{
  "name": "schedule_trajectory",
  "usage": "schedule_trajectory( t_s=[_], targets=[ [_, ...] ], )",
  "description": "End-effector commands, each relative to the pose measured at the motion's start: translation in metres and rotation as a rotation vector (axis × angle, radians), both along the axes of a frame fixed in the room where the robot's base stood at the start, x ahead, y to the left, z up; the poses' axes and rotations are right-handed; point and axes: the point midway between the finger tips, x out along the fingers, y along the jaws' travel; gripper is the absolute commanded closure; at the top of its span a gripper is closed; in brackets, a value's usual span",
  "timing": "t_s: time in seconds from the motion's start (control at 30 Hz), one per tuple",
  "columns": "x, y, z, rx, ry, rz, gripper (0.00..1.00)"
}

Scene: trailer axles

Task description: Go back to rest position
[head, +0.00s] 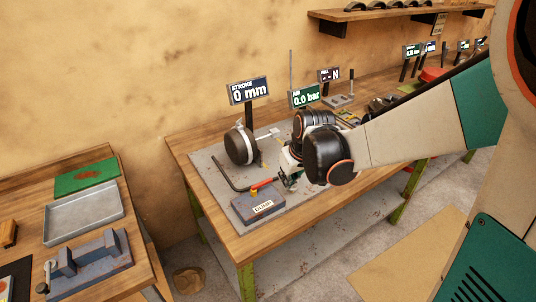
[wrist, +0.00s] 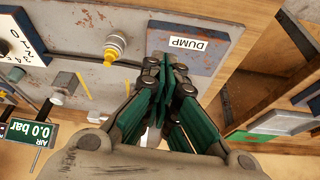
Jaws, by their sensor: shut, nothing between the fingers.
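My gripper (head: 290,180) hangs over the front part of the workbench's grey plate (head: 222,178), just behind and to the right of the blue-grey DUMP block (head: 258,205). My dark wrist hides part of it in the head view. In the wrist view my gripper (wrist: 166,62) has its green-padded fingers together with nothing between them. The fingertips overlap the edge of the DUMP block (wrist: 212,62) in that view; I cannot tell whether they touch it. A yellow fitting (wrist: 116,44) on the plate is beside them.
A round dark chamber (head: 238,147) stands on the plate near the STROKE display (head: 249,91), which reads 0 mm. The AIR display (head: 305,96) reads 0.0 bar. A left bench holds a grey tray (head: 84,213) and a vise-like fixture (head: 90,266). Floor between the benches is partly open.

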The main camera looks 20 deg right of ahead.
Motion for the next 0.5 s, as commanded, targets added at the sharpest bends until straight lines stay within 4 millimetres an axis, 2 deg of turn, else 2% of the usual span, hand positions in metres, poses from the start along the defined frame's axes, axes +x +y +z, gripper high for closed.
schedule_trajectory(
  t_s=[0.17,0.27,0.5],
  targets=[
    [-0.004,0.001,0.004,-0.001,-0.004,-0.004,1.0],
    [-0.014,0.002,0.013,-0.002,-0.017,-0.016,1.0],
    [-0.06,0.007,0.044,-0.001,-0.072,-0.07,1.0]
  ],
)
